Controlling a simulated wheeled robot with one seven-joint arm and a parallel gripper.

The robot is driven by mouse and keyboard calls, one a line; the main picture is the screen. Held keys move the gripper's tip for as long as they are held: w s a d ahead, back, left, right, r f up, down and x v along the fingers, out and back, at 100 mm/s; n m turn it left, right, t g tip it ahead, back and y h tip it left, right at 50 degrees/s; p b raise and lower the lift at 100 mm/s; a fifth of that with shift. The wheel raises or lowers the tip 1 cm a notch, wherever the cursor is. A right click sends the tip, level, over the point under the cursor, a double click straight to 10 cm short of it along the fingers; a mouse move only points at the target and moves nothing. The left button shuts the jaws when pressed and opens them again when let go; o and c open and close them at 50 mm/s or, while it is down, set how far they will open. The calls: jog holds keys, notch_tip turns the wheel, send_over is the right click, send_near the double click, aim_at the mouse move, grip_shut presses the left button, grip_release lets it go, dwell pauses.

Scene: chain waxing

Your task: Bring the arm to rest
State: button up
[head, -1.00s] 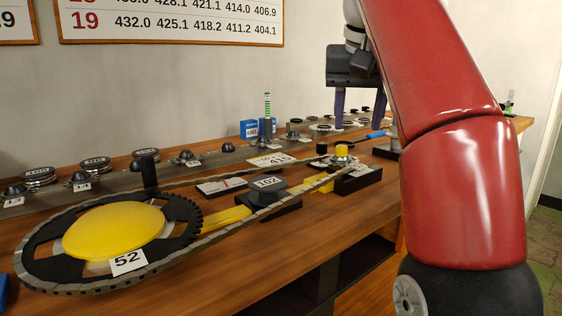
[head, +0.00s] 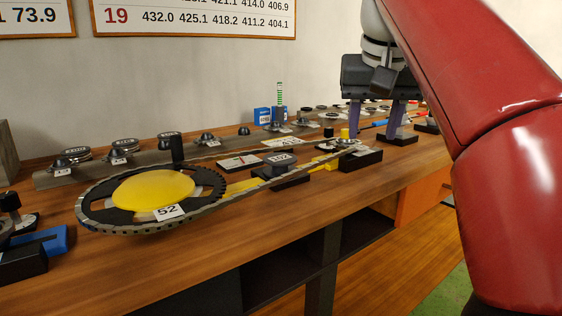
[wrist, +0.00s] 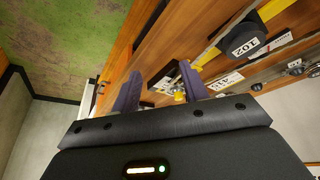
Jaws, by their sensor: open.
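My gripper (head: 374,132) hangs above the right part of the workbench, fingers pointing down, apart from each other with nothing between them. In the wrist view my gripper (wrist: 157,88) also shows open and empty, with the wooden bench beyond it. My red arm comes in from the right side of the head view and hides part of the bench's right end. The chain (head: 140,230) runs around the large chainring marked 52 (head: 150,192) and along to a small sprocket (head: 347,143) left of my gripper.
The wooden bench (head: 330,200) has a clear front strip. Several sprockets and weights line the back. A blue box (head: 262,115) stands near the wall. A blue-and-black item (head: 40,243) is at the left.

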jog(key=s+f, duration=0.5)
jog(key=f, duration=0.6)
jog(key=s+f, duration=0.6)
jog(key=f, duration=0.4)
jog(key=s+d+f+n, duration=0.1)
jog(key=s+f, duration=0.5)
jog(key=f, duration=0.5)
jog(key=shift+s+f+t+y, duration=0.2)
jog(key=shift+f+t+y, duration=0.15)
jog(key=shift+t+y, duration=0.05)
jog(key=shift+o, duration=0.2)
